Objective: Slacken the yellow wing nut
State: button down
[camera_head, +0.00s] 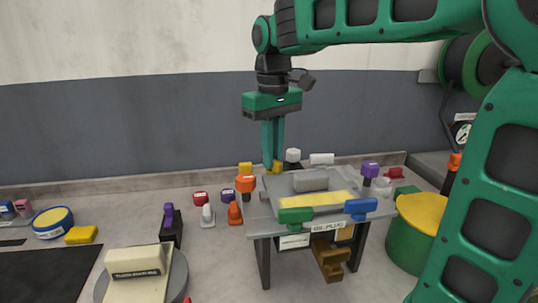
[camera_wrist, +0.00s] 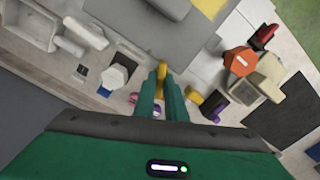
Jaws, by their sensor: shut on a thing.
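The yellow wing nut (camera_head: 277,167) is at the back left edge of the grey raised stand (camera_head: 262,212). My gripper (camera_head: 270,163) points straight down at it, with its green fingers closed around it. In the wrist view the yellow wing nut (camera_wrist: 162,70) shows as a narrow yellow piece between the fingertips of my gripper (camera_wrist: 161,86). The fingers hide part of it, and its stem is not visible.
An orange knob (camera_head: 245,183) and a white knob (camera_head: 293,156) stand close by. Another yellow piece (camera_head: 245,168) is just left of the fingers. Green (camera_head: 296,215) and blue (camera_head: 361,207) handles line the stand's front. A purple knob (camera_head: 370,169) is at right.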

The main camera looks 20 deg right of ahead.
jog(key=n, duration=0.6)
jog(key=shift+a+n, duration=0.2)
jog(key=shift+n, duration=0.1)
jog(key=n, duration=0.5)
jog(key=shift+s+n, duration=0.1)
jog(key=shift+n, duration=0.2)
jog(key=c, duration=1.8)
grip_release()
jog(key=shift+d+r, duration=0.1)
notch_tip(320, 180, up, 8)
jog(key=shift+r, duration=1.3)
